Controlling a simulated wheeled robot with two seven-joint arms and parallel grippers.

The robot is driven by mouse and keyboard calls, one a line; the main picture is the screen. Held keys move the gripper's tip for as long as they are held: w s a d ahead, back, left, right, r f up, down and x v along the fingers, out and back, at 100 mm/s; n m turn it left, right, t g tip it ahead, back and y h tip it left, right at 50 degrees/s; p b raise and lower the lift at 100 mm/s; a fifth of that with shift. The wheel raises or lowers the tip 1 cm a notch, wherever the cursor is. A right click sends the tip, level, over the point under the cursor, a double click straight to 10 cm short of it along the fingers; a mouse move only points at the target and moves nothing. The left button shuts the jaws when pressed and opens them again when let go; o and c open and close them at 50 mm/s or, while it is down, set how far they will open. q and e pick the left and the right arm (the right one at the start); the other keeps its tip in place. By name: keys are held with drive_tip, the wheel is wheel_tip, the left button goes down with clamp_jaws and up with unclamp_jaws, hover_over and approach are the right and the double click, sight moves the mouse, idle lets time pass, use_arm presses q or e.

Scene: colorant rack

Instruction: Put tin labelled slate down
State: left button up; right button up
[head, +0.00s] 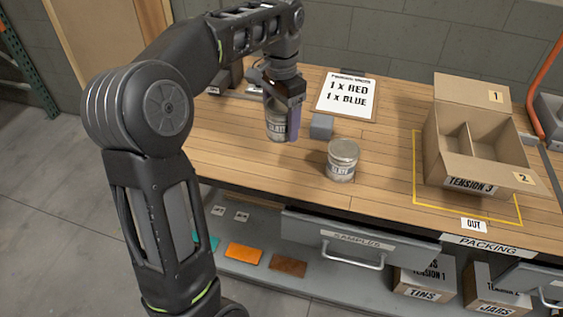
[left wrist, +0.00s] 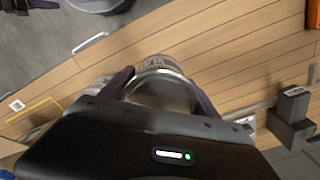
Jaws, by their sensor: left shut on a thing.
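My left gripper (head: 282,104) is shut on a grey metal tin (head: 276,126) over the left part of the wooden bench; its label is partly covered by a finger, and I read it only in part as slate. The same tin (left wrist: 163,88) shows between the two fingers in the left wrist view. I cannot tell whether its base touches the bench. A second grey tin (head: 342,160) stands upright on the bench to the right, apart from the gripper. My right gripper is not in view.
A small grey block (head: 321,126) stands between the tins. An open divided carton (head: 436,160) stands at the right inside a yellow outline (head: 416,190). A samples drawer (head: 310,232) is below. Bare bench lies between the second tin and carton.

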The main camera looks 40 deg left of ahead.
use_arm(q)
drive_tip(key=shift+f, duration=0.1)
hover_over(281, 162)
wheel_tip(281, 162, down, 5)
drive_tip(key=shift+f, duration=0.5)
drive_tip(key=shift+f, duration=0.1)
drive_tip(key=shift+f, duration=1.8)
drive_tip(key=shift+f+b, duration=0.15)
drive_tip(key=shift+b, duration=0.15)
drive_tip(key=o, duration=1.5)
drive_tip(key=shift+c, duration=0.2)
